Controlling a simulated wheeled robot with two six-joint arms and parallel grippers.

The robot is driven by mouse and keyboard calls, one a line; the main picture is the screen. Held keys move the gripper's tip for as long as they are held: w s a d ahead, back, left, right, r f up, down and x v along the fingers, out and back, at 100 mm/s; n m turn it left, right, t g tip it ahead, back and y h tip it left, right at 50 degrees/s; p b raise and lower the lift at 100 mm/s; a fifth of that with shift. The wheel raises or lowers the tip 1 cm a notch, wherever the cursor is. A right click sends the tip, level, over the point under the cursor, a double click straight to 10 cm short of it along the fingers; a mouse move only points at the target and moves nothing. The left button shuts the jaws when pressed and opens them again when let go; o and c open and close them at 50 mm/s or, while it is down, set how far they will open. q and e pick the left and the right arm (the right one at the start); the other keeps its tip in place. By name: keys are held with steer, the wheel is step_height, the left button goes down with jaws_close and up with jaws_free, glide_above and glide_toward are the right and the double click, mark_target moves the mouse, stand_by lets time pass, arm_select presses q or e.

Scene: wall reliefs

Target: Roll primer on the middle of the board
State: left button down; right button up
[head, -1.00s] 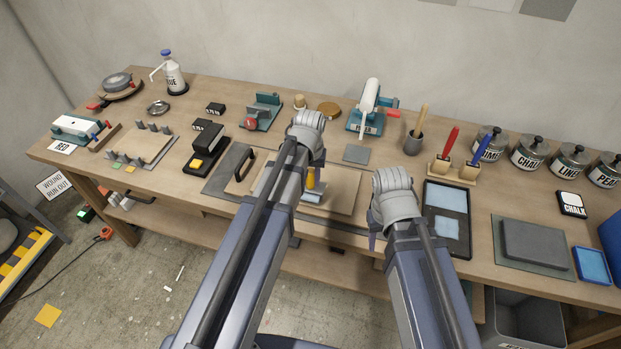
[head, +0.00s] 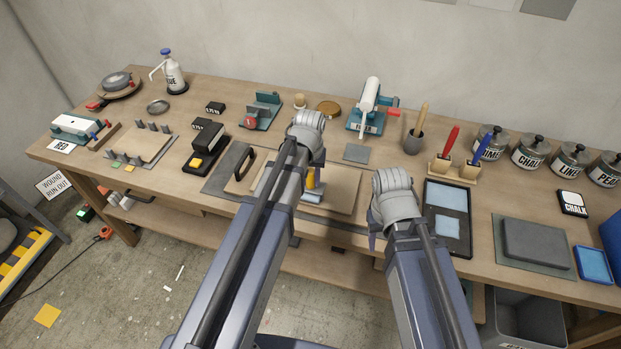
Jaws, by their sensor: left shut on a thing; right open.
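The tan board (head: 342,190) lies on a dark grey mat (head: 224,170) in the middle of the bench. My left arm crosses in front of it and hides part of it. My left gripper (head: 311,172) is over the board, shut on a roller with a yellow handle (head: 311,179). The roller's pale blue end (head: 312,197) is low at the board, but I cannot tell if it touches. My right gripper (head: 376,241) is open and empty at the bench's front edge, right of the board; its wrist mostly hides it.
A black tray with pale blue wells (head: 462,222) is just right of my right arm. A grey block (head: 536,241) on a mat, lidded tins (head: 530,150) and brushes (head: 448,145) fill the right side.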

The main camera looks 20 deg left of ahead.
arm_select(q)
steer(key=shift+w, duration=0.1)
steer(key=shift+w+d+r, duration=0.1)
steer(key=shift+w, duration=1.6)
steer(key=shift+w, duration=1.8)
steer(key=shift+w, duration=0.15)
steer(key=shift+w+d+f, duration=0.1)
steer(key=shift+w+f, duration=0.1)
steer(key=shift+w, duration=1.4)
steer(key=shift+w, duration=0.1)
